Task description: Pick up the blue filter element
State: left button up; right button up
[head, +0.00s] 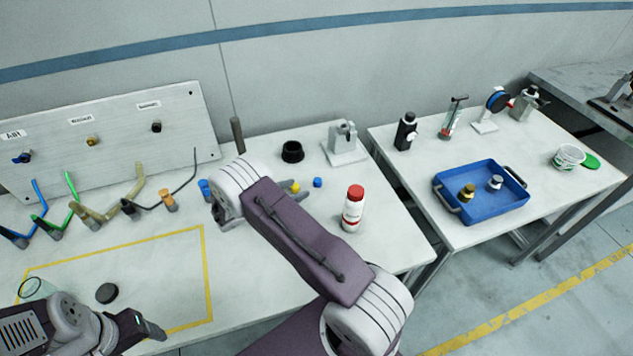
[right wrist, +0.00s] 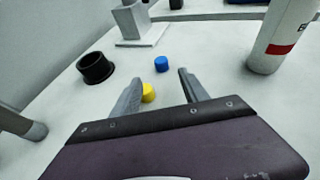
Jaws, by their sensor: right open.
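A small blue cylinder (head: 317,182), which looks like the blue filter element, stands on the left table. In the right wrist view the blue cylinder (right wrist: 161,63) is just beyond my fingertips, between their lines and apart from both. My right gripper (head: 300,189) is open and low over the table. A small yellow cylinder (right wrist: 148,92) sits between its fingers, nearer the left one; nothing is gripped. In the head view the yellow cylinder (head: 295,187) is partly hidden by the fingers. My left gripper (head: 152,330) is at the lower left, its opening unclear.
A white bottle with red cap (head: 353,210) stands right of the gripper. A black ring-shaped cup (head: 292,152) and a grey fixture (head: 344,145) are behind. Another blue piece (head: 205,188) is left of my arm. A blue tray (head: 481,208) is on the right table.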

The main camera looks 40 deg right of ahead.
aim_at(314, 183)
jog(key=p+x, duration=0.1)
jog(key=x, duration=0.8)
jog(key=shift+s+d, duration=0.15)
jog(key=shift+d, duration=0.2)
jog(key=shift+a, duration=0.15)
jog(key=shift+c, duration=0.5)
grip_shut()
